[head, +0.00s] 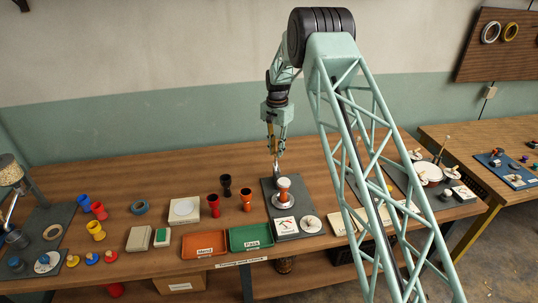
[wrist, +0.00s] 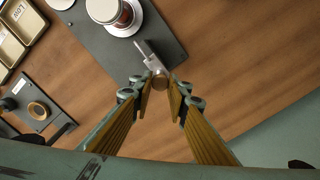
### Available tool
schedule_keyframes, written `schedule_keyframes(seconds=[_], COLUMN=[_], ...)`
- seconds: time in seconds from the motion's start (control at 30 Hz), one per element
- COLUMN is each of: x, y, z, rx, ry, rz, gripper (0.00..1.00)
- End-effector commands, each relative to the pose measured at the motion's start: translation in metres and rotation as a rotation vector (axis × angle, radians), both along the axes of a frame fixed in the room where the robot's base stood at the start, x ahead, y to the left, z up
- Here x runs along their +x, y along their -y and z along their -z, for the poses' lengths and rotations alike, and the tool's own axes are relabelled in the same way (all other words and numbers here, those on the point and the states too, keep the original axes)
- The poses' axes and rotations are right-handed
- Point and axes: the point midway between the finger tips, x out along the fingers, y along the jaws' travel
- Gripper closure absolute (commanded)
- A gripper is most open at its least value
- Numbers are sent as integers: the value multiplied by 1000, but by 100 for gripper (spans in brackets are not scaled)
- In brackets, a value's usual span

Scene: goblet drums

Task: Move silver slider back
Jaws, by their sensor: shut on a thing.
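The silver slider (wrist: 150,60) is a small metal piece with a round end, at the edge of a dark plate in the wrist view. In the head view it shows small (head: 275,167) at the back of the plate, behind the orange and white goblet drum (head: 284,188). My gripper (wrist: 160,84) comes down from above with its yellow-brown fingers on both sides of the slider's round end, shut on it. In the head view my gripper (head: 274,150) is upright over the back of the plate. The exact finger contact is partly hidden.
The drum (wrist: 125,12) stands on the same dark plate (wrist: 165,38). A dial (head: 285,226) and a round knob plate (head: 310,223) are at its front. Bare wood is behind the plate.

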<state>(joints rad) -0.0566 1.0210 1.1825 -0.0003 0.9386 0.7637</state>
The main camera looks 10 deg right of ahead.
Motion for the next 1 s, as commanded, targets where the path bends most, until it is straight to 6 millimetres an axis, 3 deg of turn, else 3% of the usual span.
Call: schedule_keyframes(seconds=[0.37,0.4,0.53,1.0], x=[7,8,7,5], y=[6,6,6,6], z=[-1,-1,-1,-4], rx=[1,1,1,1], ry=[7,8,7,2], rz=[6,6,6,6], gripper=[100,83,71,71])
